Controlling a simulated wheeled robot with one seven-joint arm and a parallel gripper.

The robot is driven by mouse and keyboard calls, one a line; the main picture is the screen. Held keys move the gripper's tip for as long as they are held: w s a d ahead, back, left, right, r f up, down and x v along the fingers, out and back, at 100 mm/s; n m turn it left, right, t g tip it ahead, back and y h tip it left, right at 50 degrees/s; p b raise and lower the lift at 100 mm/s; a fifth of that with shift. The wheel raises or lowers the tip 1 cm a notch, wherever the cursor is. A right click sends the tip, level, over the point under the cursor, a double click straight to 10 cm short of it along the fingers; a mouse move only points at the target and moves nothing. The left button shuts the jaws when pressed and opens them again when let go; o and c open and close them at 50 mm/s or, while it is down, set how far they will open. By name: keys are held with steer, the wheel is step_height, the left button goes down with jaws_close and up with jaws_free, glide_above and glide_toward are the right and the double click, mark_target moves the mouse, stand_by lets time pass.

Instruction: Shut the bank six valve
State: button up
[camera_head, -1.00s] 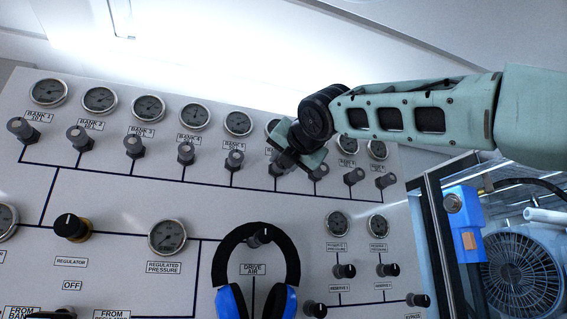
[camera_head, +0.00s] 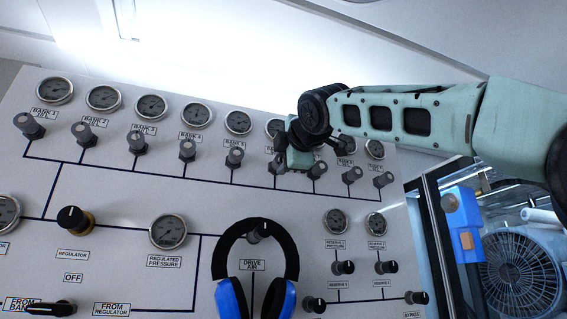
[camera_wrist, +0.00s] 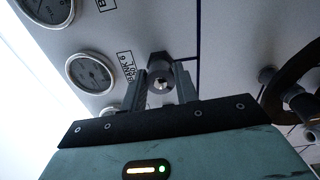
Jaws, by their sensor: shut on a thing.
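The bank six valve is a grey knob in the upper row of the panel, below its round gauge (camera_head: 276,128). In the head view my gripper (camera_head: 284,164) covers most of this valve. In the wrist view the valve knob (camera_wrist: 160,68) stands between my two fingers, beside a label (camera_wrist: 126,66) that appears to read BANK 6. My gripper (camera_wrist: 160,87) is shut on the knob, with one finger on each side. The far side of the knob and its base are partly hidden.
The bank 5 valve (camera_head: 235,156) is close on the left, and another bank valve (camera_head: 317,170) is close on the right. Blue-and-black headphones (camera_head: 291,270) hang below, around the drive air label. A blue box (camera_head: 464,235) and a fan (camera_head: 522,272) are at right.

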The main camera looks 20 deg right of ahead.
steer(key=m+b, duration=0.1)
steer(key=m, duration=0.8)
steer(key=m+b, duration=0.2)
steer(key=m, duration=0.7)
steer(key=m+b, duration=0.2)
steer(key=m, duration=0.7)
steer(key=shift+a+f, duration=0.35)
steer(key=o, duration=1)
steer(key=shift+r, duration=0.15)
steer(key=s+b, duration=0.5)
steer(key=s, duration=1.2)
steer(key=shift+s, duration=0.2)
